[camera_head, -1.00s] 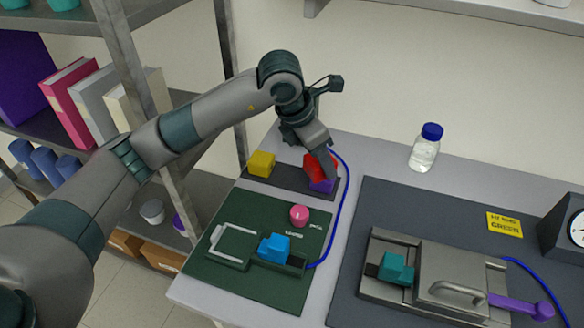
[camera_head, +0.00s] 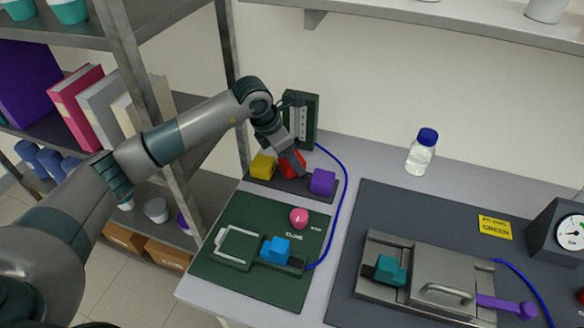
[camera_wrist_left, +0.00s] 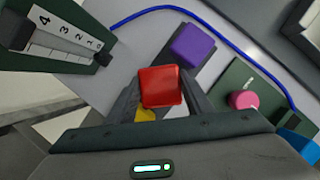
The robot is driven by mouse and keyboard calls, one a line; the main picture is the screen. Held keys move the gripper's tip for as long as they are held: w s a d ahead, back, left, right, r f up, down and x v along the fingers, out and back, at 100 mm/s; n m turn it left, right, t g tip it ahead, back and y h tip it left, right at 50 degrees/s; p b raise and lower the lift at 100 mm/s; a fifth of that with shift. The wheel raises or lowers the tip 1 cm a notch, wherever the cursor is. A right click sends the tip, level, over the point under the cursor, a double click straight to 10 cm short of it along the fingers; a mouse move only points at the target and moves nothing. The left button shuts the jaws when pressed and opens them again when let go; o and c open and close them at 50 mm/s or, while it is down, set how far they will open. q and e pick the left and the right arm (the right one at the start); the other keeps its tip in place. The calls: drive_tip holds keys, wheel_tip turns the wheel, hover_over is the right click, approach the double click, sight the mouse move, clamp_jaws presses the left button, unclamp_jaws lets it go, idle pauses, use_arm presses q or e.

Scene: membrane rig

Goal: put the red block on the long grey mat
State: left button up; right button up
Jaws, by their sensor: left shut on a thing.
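The red block (camera_head: 290,164) is between the fingers of my left gripper (camera_head: 293,161), which is shut on it. In the left wrist view the red block (camera_wrist_left: 161,87) shows between the two fingers. The block is at the long grey mat (camera_head: 292,187), between a yellow block (camera_head: 262,166) at the left and a purple block (camera_head: 322,182) at the right. I cannot tell whether it touches the mat. In the left wrist view the purple block (camera_wrist_left: 192,45) is clear of the fingers, and the yellow block (camera_wrist_left: 145,114) is mostly hidden. My right gripper is not in view.
A dark upright gauge (camera_head: 301,115) with a scale stands close behind my gripper. A green board (camera_head: 230,270) in front bears a pink knob (camera_head: 299,217) and a blue block (camera_head: 275,249). A blue cable (camera_head: 347,185) curves along the right. A bottle (camera_head: 421,154) stands behind.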

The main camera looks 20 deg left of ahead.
sight(292, 170)
use_arm(q)
drive_tip(key=shift+f+p, duration=0.3)
drive_tip(key=shift+p, duration=0.1)
wheel_tip(292, 170, down, 3)
drive_tip(key=shift+r+p, duration=0.1)
drive_tip(key=shift+p, duration=0.7)
drive_tip(key=shift+f, duration=0.25)
drive_tip(key=shift+f, duration=0.15)
drive_tip(key=o, duration=1.1)
drive_tip(key=shift+o, duration=0.2)
